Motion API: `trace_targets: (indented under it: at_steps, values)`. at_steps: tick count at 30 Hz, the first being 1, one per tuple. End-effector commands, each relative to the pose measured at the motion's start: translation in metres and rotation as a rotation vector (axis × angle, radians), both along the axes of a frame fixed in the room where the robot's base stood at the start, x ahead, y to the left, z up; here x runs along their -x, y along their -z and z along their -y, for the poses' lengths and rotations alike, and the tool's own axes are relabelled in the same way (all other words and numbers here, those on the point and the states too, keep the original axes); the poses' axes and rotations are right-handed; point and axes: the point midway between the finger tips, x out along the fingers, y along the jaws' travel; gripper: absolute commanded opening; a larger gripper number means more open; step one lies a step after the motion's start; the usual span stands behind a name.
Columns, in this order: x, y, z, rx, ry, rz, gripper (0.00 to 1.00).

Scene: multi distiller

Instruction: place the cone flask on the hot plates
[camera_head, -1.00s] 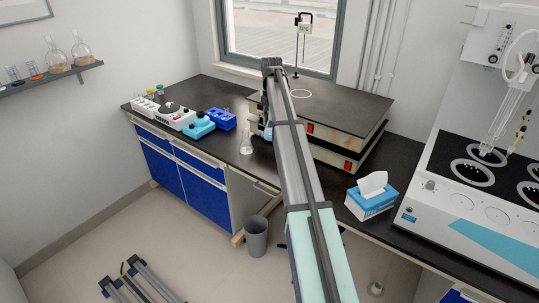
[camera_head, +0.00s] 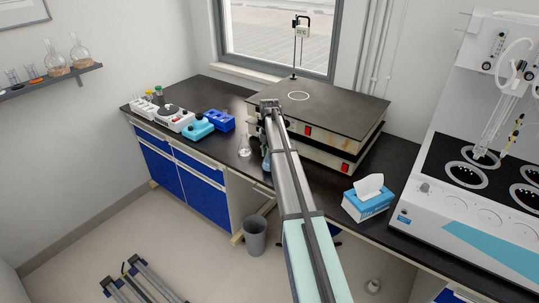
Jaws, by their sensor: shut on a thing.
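The hot plates (camera_head: 345,110) are two stacked units with dark flat tops and red switches, on the bench under the window. The upper top has a pale ring mark (camera_head: 299,96). My gripper (camera_head: 265,142) is at the front left of the hot plates, mostly hidden behind my arm. It is shut on a cone flask (camera_head: 266,161), of which only a bluish sliver shows left of the arm, below the level of the upper plate. Another clear cone flask (camera_head: 245,147) stands upright on the bench just left of it.
A thin stand with a display (camera_head: 302,31) rises behind the ring mark. Blue racks (camera_head: 220,120) and small white devices (camera_head: 172,118) stand left on the bench. A tissue box (camera_head: 368,200) and the large distiller (camera_head: 480,205) are right. The upper plate top is mostly clear.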

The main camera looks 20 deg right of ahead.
Motion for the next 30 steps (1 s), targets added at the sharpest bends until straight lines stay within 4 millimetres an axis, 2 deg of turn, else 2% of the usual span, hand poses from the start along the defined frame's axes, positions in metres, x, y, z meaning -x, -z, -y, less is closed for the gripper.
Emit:
trace_targets:
  at_steps: [4, 14, 15, 17, 30]
  values:
    - [0.0000, 0.0103, 0.0000, 0.000, 0.000, 0.001, 0.03]
    - [-0.0001, 0.0134, 0.0000, 0.000, 0.000, 0.001, 0.03]
    - [-0.0001, 0.0136, 0.0000, 0.000, 0.000, 0.001, 0.51]
    - [-0.0001, 0.0133, 0.0000, 0.000, 0.000, 0.001, 0.69]
    - [-0.0004, 0.0066, 0.0001, 0.000, 0.000, 0.001, 0.69]
